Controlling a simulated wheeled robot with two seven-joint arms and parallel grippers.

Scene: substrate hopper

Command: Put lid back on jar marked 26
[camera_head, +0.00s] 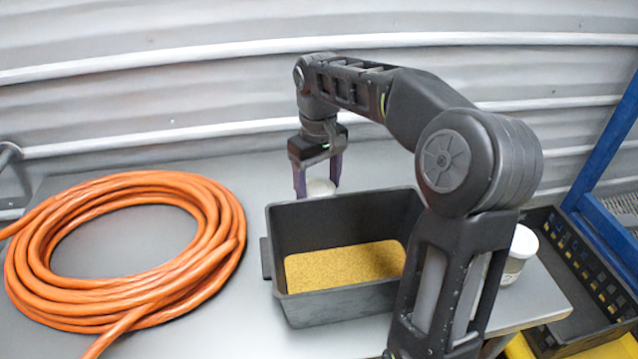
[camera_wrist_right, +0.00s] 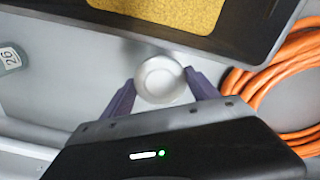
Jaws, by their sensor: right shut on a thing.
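My right gripper (camera_head: 318,190) points down behind the black bin, its purple fingers shut on a round white lid-like piece (camera_head: 320,187). In the right wrist view the piece (camera_wrist_right: 160,80) sits between the fingertips (camera_wrist_right: 160,92) and shows a pale round centre. I cannot tell whether a jar is under it. A grey label marked 26 (camera_wrist_right: 10,58) shows at the left edge of the right wrist view; what it belongs to is cut off. A white tub (camera_head: 520,252) with a label stands right of my right arm, partly hidden by it. My left gripper is not in view.
The black bin (camera_head: 345,302) holds yellow-brown grains (camera_head: 345,266). A thick orange hose coil (camera_head: 215,225) lies on the left of the grey table (camera_head: 300,342). A black crate (camera_head: 590,262) and blue frame (camera_head: 610,130) stand at the right. A corrugated wall is behind.

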